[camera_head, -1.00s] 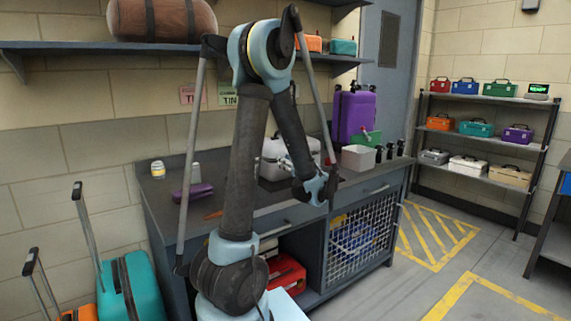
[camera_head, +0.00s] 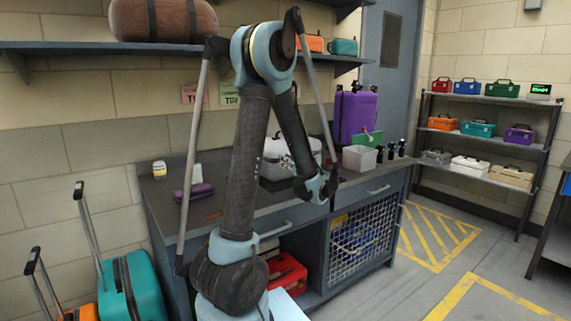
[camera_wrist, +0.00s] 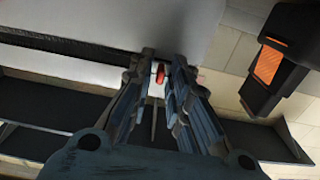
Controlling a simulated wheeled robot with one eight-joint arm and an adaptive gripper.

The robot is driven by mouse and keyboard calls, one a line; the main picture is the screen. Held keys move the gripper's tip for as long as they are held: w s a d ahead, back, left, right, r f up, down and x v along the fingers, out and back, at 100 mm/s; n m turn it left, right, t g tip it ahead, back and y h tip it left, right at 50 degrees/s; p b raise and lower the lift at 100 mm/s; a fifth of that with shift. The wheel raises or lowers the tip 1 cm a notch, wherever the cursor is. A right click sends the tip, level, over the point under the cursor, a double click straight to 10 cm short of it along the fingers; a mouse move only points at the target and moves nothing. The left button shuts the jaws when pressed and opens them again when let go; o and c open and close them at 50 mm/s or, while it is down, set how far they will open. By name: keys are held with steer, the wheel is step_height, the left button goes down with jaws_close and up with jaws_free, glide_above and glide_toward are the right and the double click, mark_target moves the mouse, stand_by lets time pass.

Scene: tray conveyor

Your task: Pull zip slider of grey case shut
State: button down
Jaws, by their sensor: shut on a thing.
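The grey case (camera_head: 291,155) stands on the workbench behind my arm and looks pale grey. My forearm and gripper cover part of its front. In the wrist view its pale surface (camera_wrist: 185,25) fills the upper middle, just beyond the fingertips. A small red piece (camera_wrist: 160,74), which looks like the zip slider, sits between the fingers. My gripper (camera_wrist: 162,66) is shut on it, close to the case. In the head view my gripper (camera_head: 322,187) is at the right front of the case, over the bench's front edge. The zip line itself cannot be made out.
A light bin (camera_head: 359,158), a purple case (camera_head: 356,116) and several dark bottles (camera_head: 391,150) stand right of the grey case. A purple item (camera_head: 194,191) lies to the left. A shelf (camera_head: 190,48) runs above.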

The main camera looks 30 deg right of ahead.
steer(key=w+d, duration=0.1)
steer(key=d, duration=1.8)
steer(key=shift+w+d, duration=0.15)
steer(key=shift+d, duration=0.2)
steer(key=c, duration=1.8)
jaws_free()
steer(key=shift+o, duration=0.2)
steer(key=s, duration=1.2)
steer(key=shift+d, duration=0.35)
